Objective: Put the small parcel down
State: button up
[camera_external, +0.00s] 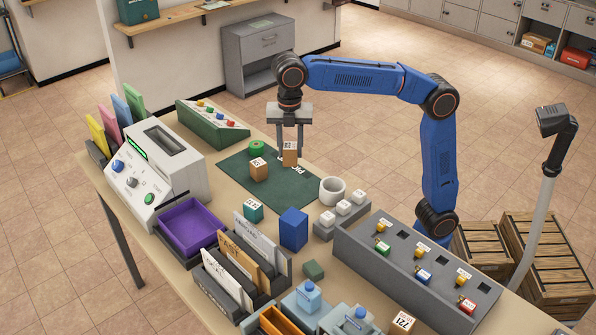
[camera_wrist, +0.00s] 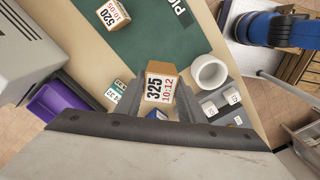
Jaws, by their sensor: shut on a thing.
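A small tan parcel (camera_external: 290,157) with a white label is between the fingers of my gripper (camera_external: 291,145), over the right part of the dark green mat (camera_external: 232,178). My gripper is shut on it. In the wrist view the parcel (camera_wrist: 160,88) reads "325" and "10:12" and sits between the fingertips. Whether its underside touches the mat I cannot tell. A second tan parcel (camera_external: 258,172), marked "520" and "10:05" in the wrist view (camera_wrist: 117,14), stands on the mat to the left.
A green roll (camera_external: 257,148) is at the mat's back. A white ring-shaped cup (camera_external: 332,190) and a grey rack with white blocks (camera_external: 342,216) stand right of the mat. A teal box (camera_external: 253,211), blue box (camera_external: 293,229) and purple tray (camera_external: 190,226) are nearer the front. Bare mat shows around the parcels.

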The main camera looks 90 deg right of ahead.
notch_tip(320, 180, down, 13)
jog(key=shift+r, duration=0.1)
dwell(0.6)
jog(key=o, duration=1.1)
